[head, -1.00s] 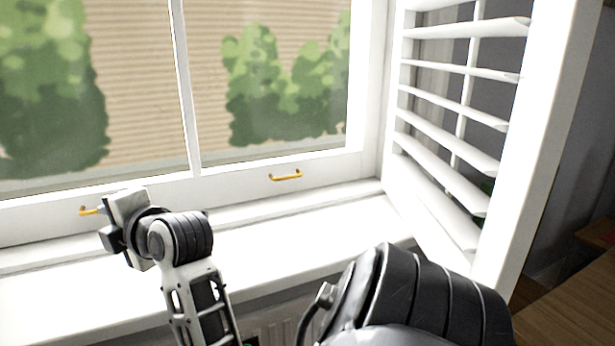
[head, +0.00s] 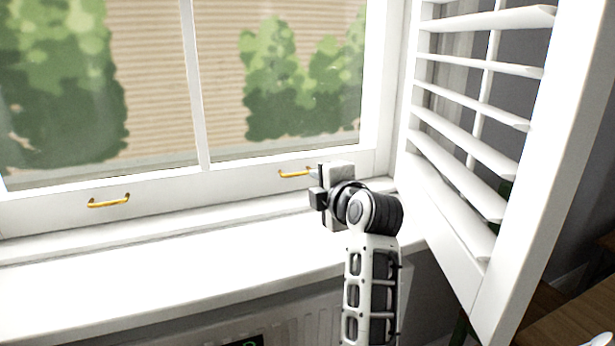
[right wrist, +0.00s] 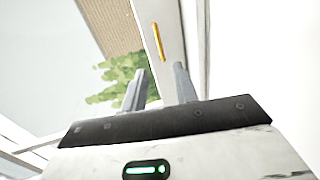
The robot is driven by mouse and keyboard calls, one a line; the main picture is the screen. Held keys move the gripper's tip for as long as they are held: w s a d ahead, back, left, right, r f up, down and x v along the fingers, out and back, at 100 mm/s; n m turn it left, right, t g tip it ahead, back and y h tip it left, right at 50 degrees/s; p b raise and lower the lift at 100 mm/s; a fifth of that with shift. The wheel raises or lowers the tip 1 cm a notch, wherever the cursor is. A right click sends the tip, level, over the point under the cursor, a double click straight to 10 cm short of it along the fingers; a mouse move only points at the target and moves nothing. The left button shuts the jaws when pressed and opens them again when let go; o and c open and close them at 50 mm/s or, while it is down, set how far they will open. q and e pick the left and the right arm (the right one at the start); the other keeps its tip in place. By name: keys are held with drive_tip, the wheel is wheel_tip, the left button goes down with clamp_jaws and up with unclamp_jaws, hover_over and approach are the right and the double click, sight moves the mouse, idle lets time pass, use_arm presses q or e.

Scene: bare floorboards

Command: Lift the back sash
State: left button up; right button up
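The window sash (head: 205,187) is a white frame with glass and one upright bar. Its bottom rail sits low, just above the sill. Two yellow handles are on the rail: a left handle (head: 108,201) and a right handle (head: 294,173). My right gripper (head: 317,185) is just to the right of the right handle in the head view. In the right wrist view its two fingers (right wrist: 160,72) are apart and nothing is between them. A yellow handle (right wrist: 158,42) shows just beyond the fingertips. My left gripper is not in view.
A white sill (head: 150,265) runs below the sash and is clear. A louvred white shutter (head: 465,150) stands swung out on the right, close to my right arm. A white ribbed radiator (head: 290,318) is below the sill. A wooden surface (head: 565,325) is at lower right.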

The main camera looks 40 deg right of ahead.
sight(299, 174)
drive_tip(key=x, duration=1.1)
drive_tip(key=shift+d, duration=0.15)
clamp_jaws()
